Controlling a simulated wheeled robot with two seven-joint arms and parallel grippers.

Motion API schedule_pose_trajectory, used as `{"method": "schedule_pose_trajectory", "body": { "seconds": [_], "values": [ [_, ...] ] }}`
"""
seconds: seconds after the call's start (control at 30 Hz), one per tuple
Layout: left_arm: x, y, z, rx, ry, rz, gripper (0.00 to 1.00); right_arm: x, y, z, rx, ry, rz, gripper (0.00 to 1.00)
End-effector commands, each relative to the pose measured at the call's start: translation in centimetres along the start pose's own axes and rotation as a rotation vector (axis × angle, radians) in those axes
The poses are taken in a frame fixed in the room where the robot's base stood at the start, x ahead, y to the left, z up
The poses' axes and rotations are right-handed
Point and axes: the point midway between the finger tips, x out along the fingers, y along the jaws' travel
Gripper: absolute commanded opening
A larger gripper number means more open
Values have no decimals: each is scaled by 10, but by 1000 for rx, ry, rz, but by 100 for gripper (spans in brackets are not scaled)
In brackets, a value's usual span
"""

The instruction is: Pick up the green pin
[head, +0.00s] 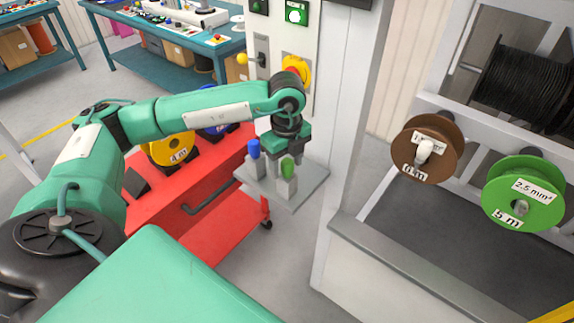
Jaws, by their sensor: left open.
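The green pin (288,167) stands upright in a small grey block on the grey shelf (312,184) in front of the cabinet. My left gripper (285,160) points down, directly at the green pin's upper end. Its jaws are open, and its fingers are small and partly hidden here. I cannot tell whether they touch the pin. A blue pin (253,149) stands in a similar grey block just left of the gripper. My right gripper is not in view.
A red cart (222,219) with yellow and blue reels stands left of the shelf. A brown reel (440,165) and a green reel (535,182) hang on the rack at right. A yellow-and-red switch (296,69) is on the cabinet behind my wrist.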

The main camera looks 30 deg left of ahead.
Motion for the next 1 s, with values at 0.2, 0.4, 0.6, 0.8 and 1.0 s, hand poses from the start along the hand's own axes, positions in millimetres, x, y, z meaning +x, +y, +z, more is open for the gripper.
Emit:
{"method": "schedule_pose_trajectory", "body": {
  "seconds": [0.2, 0.4, 0.6, 0.8, 1.0],
  "values": [
    [4, 0, 0, 0, 1, -2, 56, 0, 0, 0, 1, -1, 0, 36],
    [4, 0, 0, 0, 1, -1, 28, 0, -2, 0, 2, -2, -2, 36],
    [3, 0, 0, 0, 1, -1, 7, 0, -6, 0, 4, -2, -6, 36],
    [2, 0, 0, 0, 1, -2, 7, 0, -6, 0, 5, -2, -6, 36],
    [-10, -1, 0, 0, 1, -4, 7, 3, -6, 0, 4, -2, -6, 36]
  ]
}}
